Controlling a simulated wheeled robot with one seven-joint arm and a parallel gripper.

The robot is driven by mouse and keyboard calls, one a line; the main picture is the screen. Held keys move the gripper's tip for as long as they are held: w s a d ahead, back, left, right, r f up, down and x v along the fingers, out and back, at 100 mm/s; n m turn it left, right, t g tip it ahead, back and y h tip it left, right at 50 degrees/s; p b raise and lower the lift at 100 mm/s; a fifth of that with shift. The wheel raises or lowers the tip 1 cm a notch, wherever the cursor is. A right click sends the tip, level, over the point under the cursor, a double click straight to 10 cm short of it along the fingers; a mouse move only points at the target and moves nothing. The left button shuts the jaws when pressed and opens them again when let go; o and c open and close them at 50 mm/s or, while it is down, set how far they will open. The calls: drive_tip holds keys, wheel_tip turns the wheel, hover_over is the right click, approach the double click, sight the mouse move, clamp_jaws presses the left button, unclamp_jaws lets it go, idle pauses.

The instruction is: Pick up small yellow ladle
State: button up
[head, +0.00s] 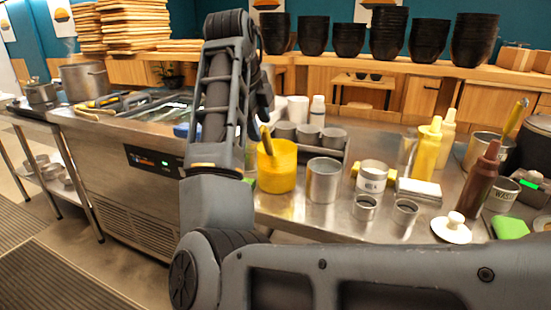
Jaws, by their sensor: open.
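A yellow container (277,168) stands on the steel counter just right of my arm. A yellow and dark handle (266,140) sticks up from it; its lower end is hidden inside. Another yellow handle (516,116) leans out of a steel pot (482,148) at the right. I cannot tell which handle, if either, belongs to the small yellow ladle, as no ladle bowl shows. My gripper (264,106) is partly hidden behind my raised arm, above the yellow container. It is open, with nothing visibly held.
Steel cups (324,180), a yellow bottle (426,146), a brown bottle (482,180) and a white lid (452,230) crowd the counter (300,215). A tray of tools (130,104) lies at the left. Black bowls (350,40) are stacked on the back shelf.

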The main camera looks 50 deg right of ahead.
sight(266, 152)
drive_tip(key=shift+w+d+f, duration=0.1)
drive_tip(key=shift+d+f, duration=0.15)
drive_tip(key=shift+f, duration=0.1)
drive_tip(key=x, duration=0.7)
drive_tip(key=shift+d, duration=0.15)
drive_tip(key=shift+c, duration=0.2)
clamp_jaws()
